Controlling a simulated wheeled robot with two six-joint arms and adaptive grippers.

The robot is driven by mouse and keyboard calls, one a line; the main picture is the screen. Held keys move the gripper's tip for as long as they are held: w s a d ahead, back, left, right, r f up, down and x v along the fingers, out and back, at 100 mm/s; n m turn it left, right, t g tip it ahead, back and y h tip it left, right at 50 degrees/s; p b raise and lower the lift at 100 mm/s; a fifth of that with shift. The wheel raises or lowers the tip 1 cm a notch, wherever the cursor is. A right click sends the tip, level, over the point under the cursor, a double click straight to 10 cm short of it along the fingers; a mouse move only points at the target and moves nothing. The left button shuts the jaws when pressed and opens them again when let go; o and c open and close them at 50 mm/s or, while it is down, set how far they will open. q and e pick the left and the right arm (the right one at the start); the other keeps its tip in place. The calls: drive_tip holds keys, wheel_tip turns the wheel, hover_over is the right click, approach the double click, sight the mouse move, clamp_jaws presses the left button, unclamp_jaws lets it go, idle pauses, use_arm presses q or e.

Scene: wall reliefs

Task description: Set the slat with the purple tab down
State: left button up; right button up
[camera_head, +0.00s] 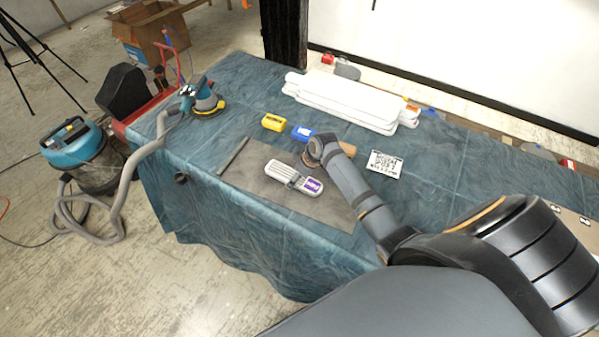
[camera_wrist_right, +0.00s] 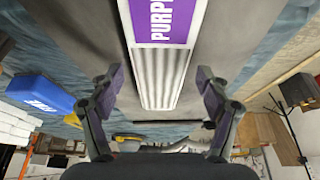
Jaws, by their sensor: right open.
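The slat (camera_head: 290,177) is pale grey and ribbed, with a purple tab (camera_head: 312,186) at its right end. It lies on the dark grey mat (camera_head: 250,183) on the cloth-covered table. In the right wrist view the slat (camera_wrist_right: 160,80) runs between my fingers, with the purple lettered tab (camera_wrist_right: 165,22) at the top. My right gripper (camera_wrist_right: 158,85) is open, one finger on each side of the slat, with visible gaps. In the head view my right wrist is just behind the slat and its fingers are hard to make out. My left gripper is not in view.
Behind the slat are a yellow block (camera_head: 273,122), a blue block (camera_head: 303,134) and a white lettered card (camera_head: 385,164). White stacked boards (camera_head: 345,100) lie at the back. A thin dark bar (camera_head: 233,156) lies left. A sander (camera_head: 207,102) stands at the far left.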

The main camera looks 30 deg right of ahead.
drive_tip(key=v, duration=1.2)
